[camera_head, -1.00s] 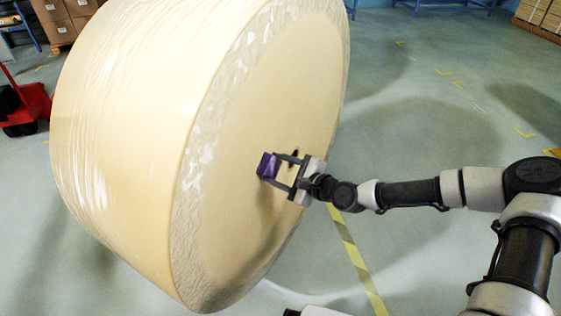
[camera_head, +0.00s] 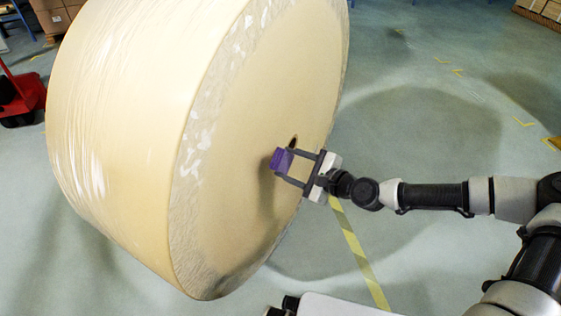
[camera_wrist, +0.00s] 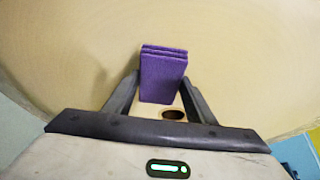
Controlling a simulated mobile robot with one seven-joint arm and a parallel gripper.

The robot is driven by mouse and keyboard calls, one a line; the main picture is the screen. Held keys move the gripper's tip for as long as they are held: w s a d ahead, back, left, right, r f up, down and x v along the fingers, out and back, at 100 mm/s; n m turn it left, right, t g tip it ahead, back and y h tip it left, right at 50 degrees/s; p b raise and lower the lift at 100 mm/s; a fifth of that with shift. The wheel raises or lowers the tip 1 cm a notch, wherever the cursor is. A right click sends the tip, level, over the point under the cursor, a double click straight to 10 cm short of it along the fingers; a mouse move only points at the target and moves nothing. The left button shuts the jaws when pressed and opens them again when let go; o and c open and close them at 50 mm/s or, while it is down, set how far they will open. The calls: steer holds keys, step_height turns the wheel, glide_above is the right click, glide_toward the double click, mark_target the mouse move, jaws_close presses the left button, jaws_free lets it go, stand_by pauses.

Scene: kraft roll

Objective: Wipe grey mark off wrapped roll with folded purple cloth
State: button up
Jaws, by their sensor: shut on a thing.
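The wrapped roll (camera_head: 130,130) is large, cream-coloured and covered in crinkled clear film, with its flat end facing my arm. My gripper (camera_head: 284,164) is shut on the folded purple cloth (camera_head: 280,160), in front of the roll's flat end near the dark core hole (camera_head: 293,141). In the wrist view the purple cloth (camera_wrist: 162,78) stands up between the two fingers, with the roll's end face (camera_wrist: 70,60) behind it. I cannot tell whether the cloth touches the face. I cannot make out a distinct grey mark; shadows lie on the lower face.
A red pallet truck (camera_head: 22,98) and cardboard boxes (camera_head: 52,15) stand at the left and back left. More stacked boxes (camera_head: 540,10) are at the far right corner.

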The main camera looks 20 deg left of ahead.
steer(key=shift+s+d, duration=0.1)
steer(key=shift+d, duration=0.4)
steer(key=shift+s+d+b, duration=0.15)
steer(key=shift+s+d, duration=0.05)
steer(key=shift+d, duration=0.55)
steer(key=shift+s+d+b, duration=0.15)
steer(key=shift+d, duration=0.55)
